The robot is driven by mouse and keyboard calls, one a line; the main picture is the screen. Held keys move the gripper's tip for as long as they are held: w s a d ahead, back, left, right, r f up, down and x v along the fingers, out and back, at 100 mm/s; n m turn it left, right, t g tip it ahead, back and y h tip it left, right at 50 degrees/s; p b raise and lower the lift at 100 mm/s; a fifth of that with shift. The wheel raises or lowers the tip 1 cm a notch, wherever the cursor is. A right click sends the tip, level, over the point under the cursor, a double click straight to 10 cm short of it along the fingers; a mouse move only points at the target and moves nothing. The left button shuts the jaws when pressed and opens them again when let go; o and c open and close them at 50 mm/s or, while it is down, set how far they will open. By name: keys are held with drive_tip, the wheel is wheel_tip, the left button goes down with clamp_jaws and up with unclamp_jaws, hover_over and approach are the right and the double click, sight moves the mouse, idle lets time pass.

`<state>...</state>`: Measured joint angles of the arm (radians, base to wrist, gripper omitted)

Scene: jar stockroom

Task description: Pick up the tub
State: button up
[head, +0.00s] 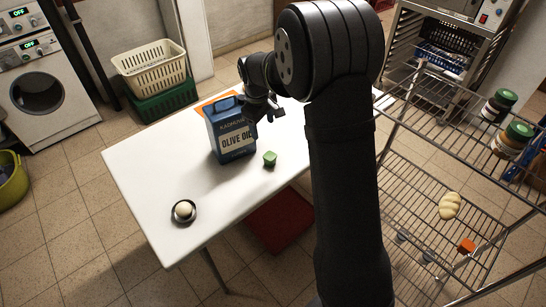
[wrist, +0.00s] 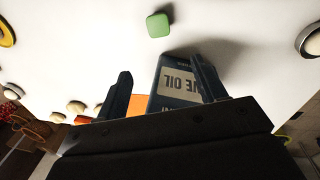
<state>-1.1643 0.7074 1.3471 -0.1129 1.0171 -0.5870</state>
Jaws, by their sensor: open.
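A blue olive oil tin (head: 233,140) stands upright on the white table. It also shows in the wrist view (wrist: 178,84), past and partly behind my right finger. My gripper (head: 265,110) is open and empty, close by the tin's upper right side in the head view. In the wrist view my two fingers (wrist: 162,68) are spread, with part of the tin showing between them. I cannot tell whether a finger touches it. Nothing in view is plainly marked as a tub.
A green block (head: 269,158) sits right of the tin. A small dark dish (head: 184,221) with a pale round thing stands near the table's front. An orange flat thing (head: 216,98) lies behind the tin. A wire rack (head: 419,187) with jars stands right. The table's left part is clear.

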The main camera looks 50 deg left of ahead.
approach(268, 155)
drive_tip(key=f, duration=0.5)
drive_tip(key=shift+w+a+f, duration=0.2)
drive_tip(key=shift+w+a, duration=0.1)
drive_tip(key=shift+w+d+f, duration=0.1)
drive_tip(key=shift+w+f, duration=0.1)
drive_tip(key=shift+f, duration=1.1)
drive_tip(key=shift+w+d+f, duration=0.1)
drive_tip(key=shift+w+f, duration=0.05)
drive_tip(key=shift+f, duration=1.15)
drive_tip(key=c, duration=1)
drive_tip(key=shift+r, duration=0.1)
drive_tip(key=shift+c, duration=0.2)
